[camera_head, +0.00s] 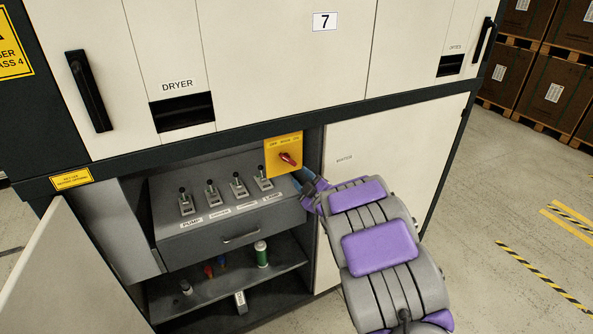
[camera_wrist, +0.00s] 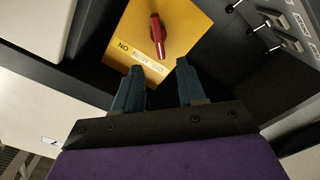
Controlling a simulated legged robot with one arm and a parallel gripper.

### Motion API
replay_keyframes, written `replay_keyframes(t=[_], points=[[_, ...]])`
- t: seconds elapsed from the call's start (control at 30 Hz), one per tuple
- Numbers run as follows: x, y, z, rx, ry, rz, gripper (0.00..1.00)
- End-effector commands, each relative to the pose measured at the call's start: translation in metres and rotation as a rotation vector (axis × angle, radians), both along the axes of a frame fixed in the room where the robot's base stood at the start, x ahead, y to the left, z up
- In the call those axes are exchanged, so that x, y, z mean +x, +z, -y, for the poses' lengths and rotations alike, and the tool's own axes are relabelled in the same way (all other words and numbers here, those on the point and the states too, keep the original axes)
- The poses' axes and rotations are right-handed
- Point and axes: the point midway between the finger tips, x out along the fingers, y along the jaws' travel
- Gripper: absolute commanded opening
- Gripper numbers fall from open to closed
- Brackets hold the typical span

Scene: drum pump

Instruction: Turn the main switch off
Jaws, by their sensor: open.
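The main switch is a red rotary handle (camera_head: 289,159) on a yellow plate (camera_head: 271,157) at the upper right of the open compartment. In the wrist view the red handle (camera_wrist: 157,36) stands roughly along the picture's vertical on the yellow plate (camera_wrist: 190,20), just beyond my fingertips. Lettering on the plate includes "ON"; it appears upside down and is partly hidden by my fingers. My gripper (camera_head: 302,176) is open and empty, close to the plate's lower right corner. In the wrist view my gripper (camera_wrist: 159,68) has its two fingers apart, with the handle ahead between them, not held.
Several toggle levers (camera_head: 212,192) stand on the grey panel left of the switch. Below are a drawer (camera_head: 238,236) and a shelf with a green cylinder (camera_head: 262,254). An open cabinet door (camera_head: 40,275) is at the left. A closed white panel (camera_head: 385,150) borders the compartment's right.

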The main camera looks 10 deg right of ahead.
Motion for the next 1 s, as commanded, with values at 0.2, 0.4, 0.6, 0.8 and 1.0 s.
replay_keyframes(t=[0.2,0.4,0.6,0.8,1.0], points=[[-0.035,-0.002,0.011,-0.001,-0.003,-0.008,0.4],[-0.058,-0.002,0.018,-0.002,-0.002,-0.006,0.4],[-0.067,-0.001,0.02,-0.001,0.0,-0.003,0.4],[-0.068,-0.002,0.02,-0.001,0.001,-0.002,0.4],[-0.068,-0.002,0.02,-0.001,0.0,-0.003,0.4]])
